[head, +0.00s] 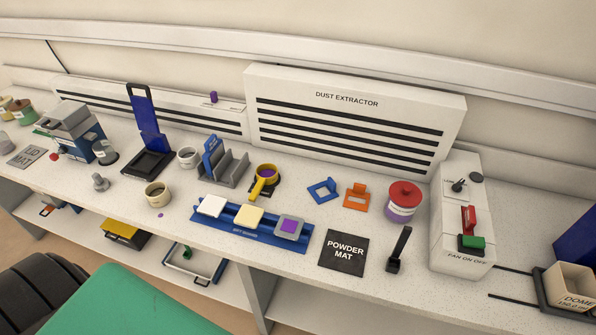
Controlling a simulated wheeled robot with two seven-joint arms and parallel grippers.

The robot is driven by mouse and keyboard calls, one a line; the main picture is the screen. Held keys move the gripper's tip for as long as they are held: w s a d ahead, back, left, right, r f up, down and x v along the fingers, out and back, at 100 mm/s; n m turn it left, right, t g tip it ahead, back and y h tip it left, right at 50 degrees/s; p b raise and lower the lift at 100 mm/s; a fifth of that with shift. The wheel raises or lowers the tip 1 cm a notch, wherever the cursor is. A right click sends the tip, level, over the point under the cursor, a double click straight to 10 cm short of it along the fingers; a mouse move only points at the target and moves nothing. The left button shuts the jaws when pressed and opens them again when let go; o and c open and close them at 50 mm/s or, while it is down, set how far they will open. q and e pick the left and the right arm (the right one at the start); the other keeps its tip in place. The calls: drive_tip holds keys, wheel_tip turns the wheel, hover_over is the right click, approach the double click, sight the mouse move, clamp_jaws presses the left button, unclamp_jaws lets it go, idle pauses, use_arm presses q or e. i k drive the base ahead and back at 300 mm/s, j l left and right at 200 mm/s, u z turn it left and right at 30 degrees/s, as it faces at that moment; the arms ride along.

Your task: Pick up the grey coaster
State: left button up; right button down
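The grey coaster (290,228) has a purple square in its middle. It lies at the right end of a long blue tray (240,233) near the bench's front edge. A cream coaster (248,218) and a white coaster (212,206) lie to its left on the same tray, with gaps between them. The grey coaster's top is uncovered. Neither of my grippers shows in the head view.
A black powder mat (343,252) lies right of the tray. A yellow-handled sieve (264,179) and a grey slotted rack (226,168) stand behind it. A green surface (125,310) is in front.

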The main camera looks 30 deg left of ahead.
sight(289, 227)
drive_tip(key=k+j+u, duration=0.1)
drive_tip(key=u, duration=0.65)
drive_tip(key=k+l, duration=0.1)
